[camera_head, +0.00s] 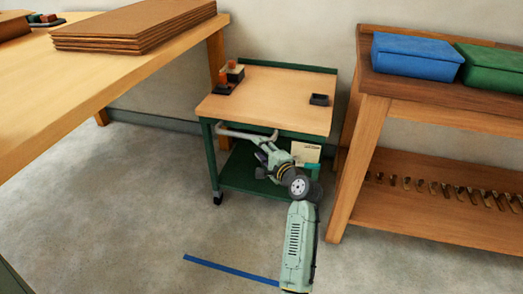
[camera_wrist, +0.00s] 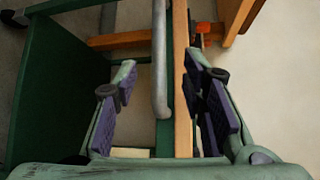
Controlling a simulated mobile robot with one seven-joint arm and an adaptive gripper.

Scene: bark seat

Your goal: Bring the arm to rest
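My gripper (camera_head: 264,157) is at the front of a green trolley, just below its top and close to the pale grey handle bar (camera_head: 246,134). In the wrist view my gripper (camera_wrist: 163,98) is open, its dark-padded fingers well apart. The handle bar (camera_wrist: 160,60) and the wooden edge of the trolley top (camera_wrist: 182,80) run through the gap between them. Neither finger visibly touches the bar, and I cannot tell how deep it lies between them. My arm (camera_head: 299,245) reaches up from the bottom of the head view.
The trolley top (camera_head: 270,98) carries a small dark tray (camera_head: 319,99) and a dark block holder (camera_head: 230,78). A wooden bench (camera_head: 372,150) with blue (camera_head: 415,57) and green boxes (camera_head: 492,67) stands right. A table (camera_head: 60,88) stands left. Floor with blue tape (camera_head: 230,270) is clear.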

